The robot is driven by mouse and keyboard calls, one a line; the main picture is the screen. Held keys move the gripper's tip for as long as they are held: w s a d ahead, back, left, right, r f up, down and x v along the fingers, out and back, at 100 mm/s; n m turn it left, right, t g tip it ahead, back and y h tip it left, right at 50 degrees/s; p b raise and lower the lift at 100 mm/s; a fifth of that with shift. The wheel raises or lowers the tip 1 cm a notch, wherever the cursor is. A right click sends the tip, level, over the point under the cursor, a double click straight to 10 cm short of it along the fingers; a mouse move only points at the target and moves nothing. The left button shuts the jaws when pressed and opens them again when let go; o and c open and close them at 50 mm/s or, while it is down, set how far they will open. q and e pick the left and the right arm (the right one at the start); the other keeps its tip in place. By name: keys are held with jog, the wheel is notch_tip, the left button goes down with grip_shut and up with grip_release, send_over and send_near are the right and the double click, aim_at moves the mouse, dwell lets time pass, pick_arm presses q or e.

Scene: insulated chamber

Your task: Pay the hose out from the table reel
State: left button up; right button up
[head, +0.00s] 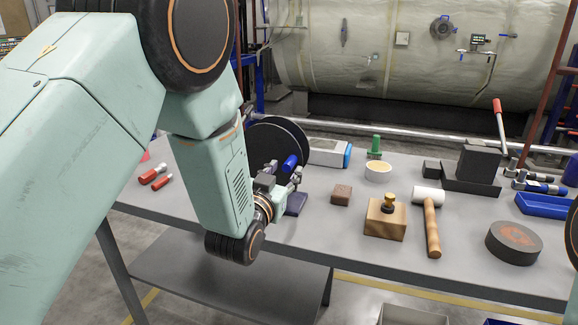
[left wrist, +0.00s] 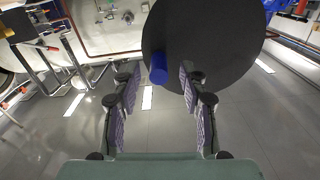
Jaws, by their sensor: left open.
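The table reel shows as a large black disc (head: 283,133), standing upright on the grey table (head: 350,245) and partly hidden behind my left arm. A blue crank handle (head: 290,164) sticks out from its face. My left gripper (head: 284,177) is open and empty close to the handle. In the left wrist view the disc (left wrist: 215,40) fills the upper middle, and the blue handle (left wrist: 158,69) lies ahead between the open fingertips (left wrist: 160,82), with gaps on both sides. I cannot make out the hose. My right gripper is not in view.
A wooden block with a brass-topped knob (head: 385,218), a white-headed mallet (head: 430,220) and a dark round puck (head: 513,242) stand to the right. A small brown block (head: 341,194) is nearer the reel. Red-handled tools (head: 155,174) lie on the left.

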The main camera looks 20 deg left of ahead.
aim_at(269, 157)
pick_arm(q)
jog(key=shift+w, duration=0.7)
jog(key=shift+w+d+r, duration=0.15)
jog(key=shift+w+r, duration=0.05)
jog(key=shift+w, duration=0.5)
jog(key=shift+w+f, duration=0.2)
jog(key=shift+w, duration=0.2)
jog(key=shift+s+r, duration=0.15)
jog(key=shift+s, duration=0.05)
jog(key=c, duration=0.3)
grip_shut()
jog(key=shift+w, duration=0.1)
